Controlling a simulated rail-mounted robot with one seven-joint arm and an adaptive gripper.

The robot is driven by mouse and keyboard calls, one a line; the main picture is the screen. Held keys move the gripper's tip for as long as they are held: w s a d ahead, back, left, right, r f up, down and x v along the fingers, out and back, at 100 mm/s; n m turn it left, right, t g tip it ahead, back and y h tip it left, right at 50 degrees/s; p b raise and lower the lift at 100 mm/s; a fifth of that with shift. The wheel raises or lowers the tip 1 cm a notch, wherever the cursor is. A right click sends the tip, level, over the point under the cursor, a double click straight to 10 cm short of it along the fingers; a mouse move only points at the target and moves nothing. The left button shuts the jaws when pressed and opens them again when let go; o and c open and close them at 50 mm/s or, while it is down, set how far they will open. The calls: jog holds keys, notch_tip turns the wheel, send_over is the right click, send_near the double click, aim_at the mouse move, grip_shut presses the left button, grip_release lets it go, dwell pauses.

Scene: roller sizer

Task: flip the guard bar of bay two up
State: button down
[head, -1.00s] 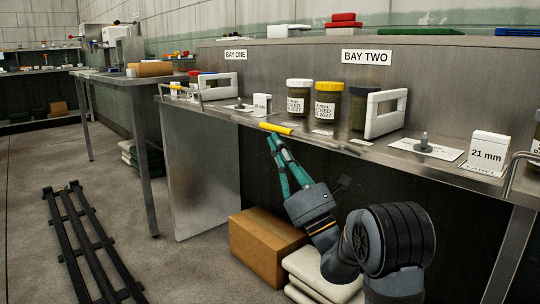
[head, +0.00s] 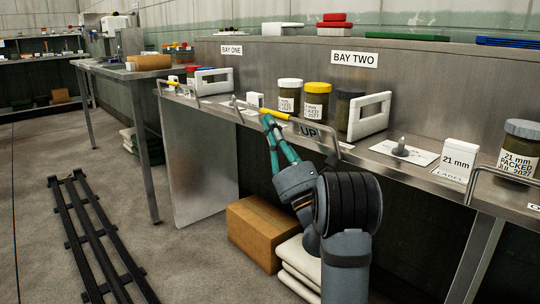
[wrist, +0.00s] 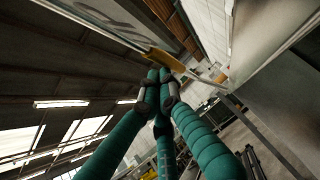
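Bay two's guard bar is a thin metal bar with a yellow grip (head: 275,112), at the bench's front edge. It stands raised above the shelf edge, and an "UP" plate (head: 308,133) shows below its right part. My gripper (head: 266,119) has teal fingers and reaches up from below to the left end of the yellow grip. In the wrist view the fingertips (wrist: 160,79) are drawn together, right against or just short of the yellow grip (wrist: 164,59). The grip does not appear to be between them; exact contact is unclear.
Bay one's raised bar (head: 187,90) is to the left. A cardboard box (head: 262,232) and white sacks (head: 300,262) lie below the bench.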

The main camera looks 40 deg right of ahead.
jog(key=shift+d+r+m+h, duration=0.1)
jog(key=shift+d+m+h, duration=0.05)
jog(key=shift+m+h, duration=0.3)
jog(key=s+a+f+b, duration=0.6)
jog(key=s+a+b, duration=0.1)
jog(key=b, duration=0.5)
jog(key=shift+s+a, duration=0.35)
jog(key=shift+a, duration=0.55)
